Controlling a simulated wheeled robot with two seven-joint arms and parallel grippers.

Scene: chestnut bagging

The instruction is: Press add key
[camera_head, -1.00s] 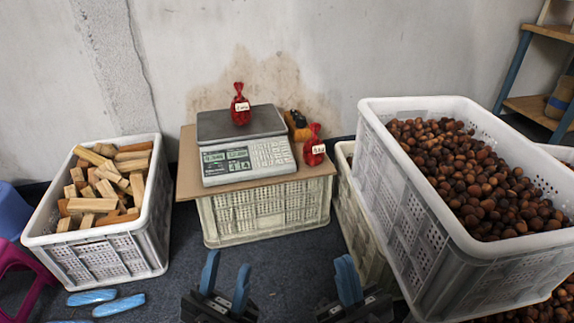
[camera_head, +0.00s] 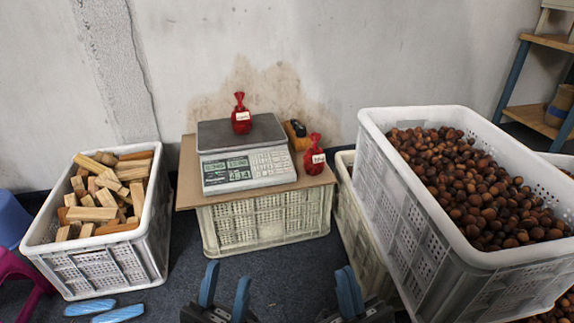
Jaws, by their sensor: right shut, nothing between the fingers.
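A grey and white weighing scale (camera_head: 222,172) stands on a board laid over an upturned white crate. Its keypad (camera_head: 268,162) is on the right half of the front panel, beside a lit display (camera_head: 227,164). The add key is too small to tell apart. A red net bag with a white tag (camera_head: 241,117) stands on the scale plate. My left gripper (camera_head: 227,286) is open and empty, low in front of the crate. My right gripper (camera_head: 348,288) is shut and empty, low to the right of it. Both are well apart from the scale.
A second red bag (camera_head: 314,156) and a yellow-black object (camera_head: 297,133) sit right of the scale on the board (camera_head: 187,180). A crate of wood blocks (camera_head: 157,215) stands left. A large crate of chestnuts (camera_head: 395,200) stands right, close to my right gripper.

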